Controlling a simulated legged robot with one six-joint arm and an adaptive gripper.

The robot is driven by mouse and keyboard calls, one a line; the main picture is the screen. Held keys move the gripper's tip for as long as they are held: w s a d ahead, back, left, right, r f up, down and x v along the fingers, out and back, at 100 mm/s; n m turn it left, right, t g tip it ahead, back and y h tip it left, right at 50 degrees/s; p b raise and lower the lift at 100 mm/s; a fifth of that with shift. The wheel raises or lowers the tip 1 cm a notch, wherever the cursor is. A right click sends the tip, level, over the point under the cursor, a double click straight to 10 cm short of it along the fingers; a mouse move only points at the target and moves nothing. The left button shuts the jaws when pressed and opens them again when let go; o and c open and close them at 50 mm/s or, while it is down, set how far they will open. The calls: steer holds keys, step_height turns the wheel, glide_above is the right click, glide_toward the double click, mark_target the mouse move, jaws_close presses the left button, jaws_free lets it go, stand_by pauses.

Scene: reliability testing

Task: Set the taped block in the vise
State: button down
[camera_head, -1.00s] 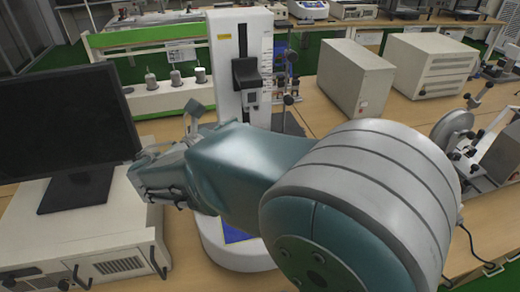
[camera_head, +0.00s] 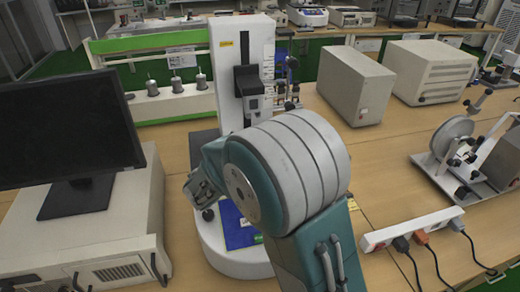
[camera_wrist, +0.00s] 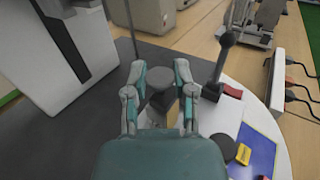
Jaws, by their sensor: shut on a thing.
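My gripper (camera_wrist: 158,98) is low over the round white base (camera_head: 232,262) of the upright test machine (camera_head: 240,65). In the wrist view its two fingers are closed around a dark grey piece (camera_wrist: 160,80) with a rounded top. I cannot tell whether this piece is the taped block, and no tape shows on it. In the head view my gripper (camera_head: 203,192) is partly hidden by my arm. No vise can be clearly identified.
A blue and yellow patch (camera_wrist: 256,152) lies on the base. A monitor (camera_head: 65,125) stands on a pale cabinet (camera_head: 120,215) at left. A power strip (camera_head: 410,230) with plugs and a metal apparatus (camera_head: 470,150) are at right. Bench around (camera_head: 385,175) is clear.

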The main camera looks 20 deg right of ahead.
steer(key=shift+c, duration=2.2)
jaws_free()
steer(key=v, duration=1.2)
steer(key=s+d+m+g+y, duration=0.5)
steer(key=s+d+m+g, duration=0.3)
steer(key=s+d+m, duration=0.35)
steer(key=s+a+r+m+t+y, duration=0.1)
steer(key=s+r+m+t+y, duration=0.2)
steer(key=s+m+y, duration=0.6)
steer(key=m+y, duration=0.1)
steer(key=m, duration=0.3)
steer(key=shift+s+a+r+t, duration=0.25)
steer(key=shift+r+t, duration=0.05)
